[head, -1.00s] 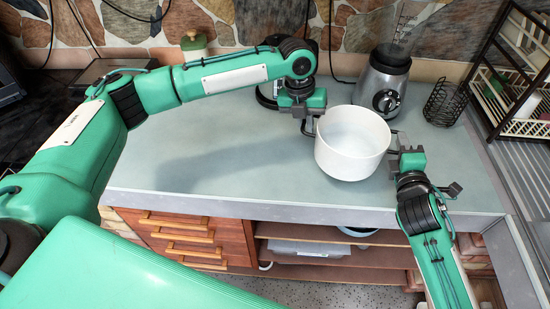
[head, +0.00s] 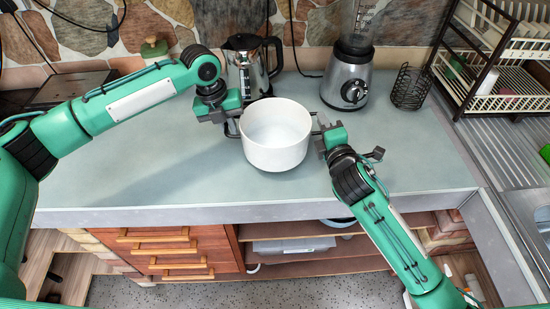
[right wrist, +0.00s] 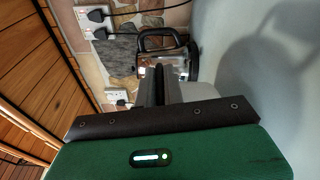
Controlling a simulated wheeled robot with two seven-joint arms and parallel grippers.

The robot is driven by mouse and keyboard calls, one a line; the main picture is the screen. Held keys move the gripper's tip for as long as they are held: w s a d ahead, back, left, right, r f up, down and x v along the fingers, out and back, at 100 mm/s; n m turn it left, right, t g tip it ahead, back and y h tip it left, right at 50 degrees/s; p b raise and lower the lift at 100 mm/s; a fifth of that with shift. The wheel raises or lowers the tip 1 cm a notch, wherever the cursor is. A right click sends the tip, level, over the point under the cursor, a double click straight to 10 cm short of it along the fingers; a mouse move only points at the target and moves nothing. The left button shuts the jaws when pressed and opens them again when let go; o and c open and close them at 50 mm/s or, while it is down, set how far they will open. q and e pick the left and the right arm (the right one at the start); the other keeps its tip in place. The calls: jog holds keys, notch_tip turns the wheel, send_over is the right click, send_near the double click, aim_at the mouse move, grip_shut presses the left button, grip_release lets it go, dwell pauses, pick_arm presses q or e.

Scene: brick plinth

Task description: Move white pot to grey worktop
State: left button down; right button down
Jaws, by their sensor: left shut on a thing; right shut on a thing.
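The white pot (head: 275,140) is upright over the grey worktop (head: 150,175), between my two grippers. Its open top faces up and its inside looks empty. My left gripper (head: 233,125) is shut on the pot's left handle. My right gripper (head: 318,124) is shut on the handle at its right side. In the right wrist view, my right gripper's fingers (right wrist: 160,85) point toward the wall, with a pale patch of the pot beside them. The fingers cover the handles. I cannot tell whether the pot's base touches the worktop.
A kettle (head: 247,68) stands behind the pot, and a blender (head: 348,78) and black wire basket (head: 411,87) stand behind to the right. A dish rack (head: 500,100) and sink (head: 541,215) are at the right. The worktop left of the pot is clear.

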pick_arm(q)
jog(key=shift+w+a+f, duration=0.1)
jog(key=shift+a+f, duration=0.05)
jog(key=shift+f, duration=0.05)
pick_arm(e)
jog(key=shift+w+d+f, duration=0.1)
jog(key=shift+d, duration=0.05)
